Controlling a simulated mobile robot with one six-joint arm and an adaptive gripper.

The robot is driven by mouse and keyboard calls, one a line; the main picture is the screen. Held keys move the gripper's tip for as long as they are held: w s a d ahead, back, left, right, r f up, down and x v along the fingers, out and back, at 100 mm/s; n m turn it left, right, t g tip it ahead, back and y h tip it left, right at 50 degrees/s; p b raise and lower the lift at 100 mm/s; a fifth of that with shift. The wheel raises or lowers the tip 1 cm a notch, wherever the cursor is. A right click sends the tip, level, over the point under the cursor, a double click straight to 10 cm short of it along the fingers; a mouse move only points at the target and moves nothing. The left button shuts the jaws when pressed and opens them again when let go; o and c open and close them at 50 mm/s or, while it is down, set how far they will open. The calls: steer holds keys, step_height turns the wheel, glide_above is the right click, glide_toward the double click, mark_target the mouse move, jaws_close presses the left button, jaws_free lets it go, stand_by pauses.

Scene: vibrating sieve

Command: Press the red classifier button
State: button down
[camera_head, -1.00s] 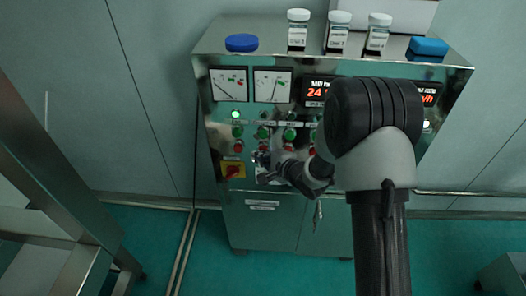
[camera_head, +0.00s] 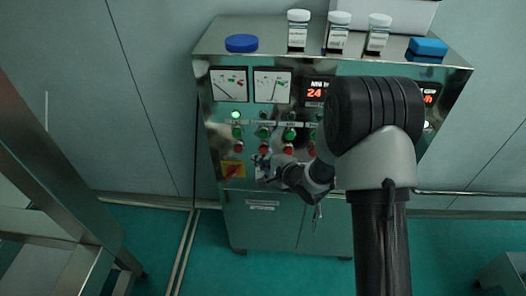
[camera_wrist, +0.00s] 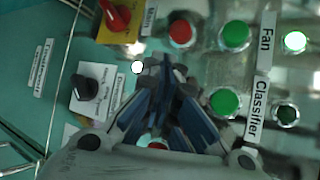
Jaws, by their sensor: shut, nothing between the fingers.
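The red classifier button (camera_head: 264,149) is the second red button from the left in the head view, small and partly crowded by my gripper. In the wrist view it is hidden behind my fingers. The Classifier label (camera_wrist: 256,108) and its green button (camera_wrist: 225,102) show to the right of them. My gripper (camera_head: 263,162) is shut and empty, at the panel's lower left. In the wrist view its blue-grey fingers (camera_wrist: 167,72) lie together over the classifier row. I cannot tell whether the fingertips touch the button.
The fan's red button (camera_wrist: 181,33) and green button (camera_wrist: 235,35) are close by. A red rotary switch (camera_wrist: 115,16) on yellow and a black knob (camera_wrist: 87,88) are also near. Another red button (camera_wrist: 154,145) is partly covered by my gripper. Jars (camera_head: 338,33) stand on top.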

steer(key=s, duration=0.5)
steer(key=shift+a, duration=0.1)
stand_by(0.4)
stand_by(0.6)
